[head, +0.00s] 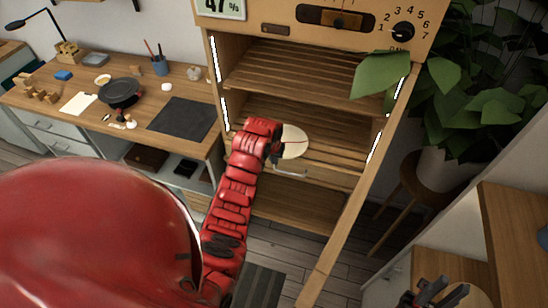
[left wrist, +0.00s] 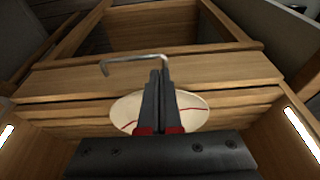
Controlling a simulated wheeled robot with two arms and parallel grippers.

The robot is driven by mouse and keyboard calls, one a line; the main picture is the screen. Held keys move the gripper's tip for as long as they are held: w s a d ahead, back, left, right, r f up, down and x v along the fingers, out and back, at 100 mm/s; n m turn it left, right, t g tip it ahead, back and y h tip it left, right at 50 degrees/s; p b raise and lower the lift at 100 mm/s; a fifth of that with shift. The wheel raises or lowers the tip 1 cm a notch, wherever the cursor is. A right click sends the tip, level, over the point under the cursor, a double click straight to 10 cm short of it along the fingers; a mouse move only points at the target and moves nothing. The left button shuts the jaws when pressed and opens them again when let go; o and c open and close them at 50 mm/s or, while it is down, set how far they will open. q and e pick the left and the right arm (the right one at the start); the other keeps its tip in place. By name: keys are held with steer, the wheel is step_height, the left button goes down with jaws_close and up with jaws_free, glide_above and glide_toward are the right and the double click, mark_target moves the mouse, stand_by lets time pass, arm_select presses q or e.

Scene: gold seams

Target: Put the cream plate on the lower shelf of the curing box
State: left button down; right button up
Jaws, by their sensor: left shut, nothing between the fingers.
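The cream plate (head: 295,142), with a thin red line across it, lies on the lower slatted shelf (head: 335,128) of the curing box (head: 340,183), near its front edge. My left gripper (head: 276,152) reaches into the box at the plate's left side, shut and empty. In the left wrist view the plate (left wrist: 190,112) shows behind and on both sides of the shut fingers (left wrist: 160,85); I cannot tell if they touch it. My right gripper (head: 438,294) is at the lower right, well away from the box, with its dark fingers apart.
A metal handle (head: 290,174) sticks out just below the shelf. The upper shelf (head: 290,75) is empty. A workbench (head: 140,125) with a pan and small items is at left.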

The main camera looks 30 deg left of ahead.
arm_select(q)
steer(key=shift+w, duration=0.15)
steer(key=w+b, duration=0.1)
steer(key=b, duration=0.1)
steer(key=w+a+b, duration=0.1)
steer(key=w+b, duration=0.3)
steer(key=shift+w+a+f, duration=0.25)
steer(key=shift+f, duration=0.05)
steer(key=shift+w+r, duration=0.1)
steer(key=shift+w, duration=0.15)
steer(key=shift+w+a+r, duration=0.1)
steer(key=shift+r, duration=0.1)
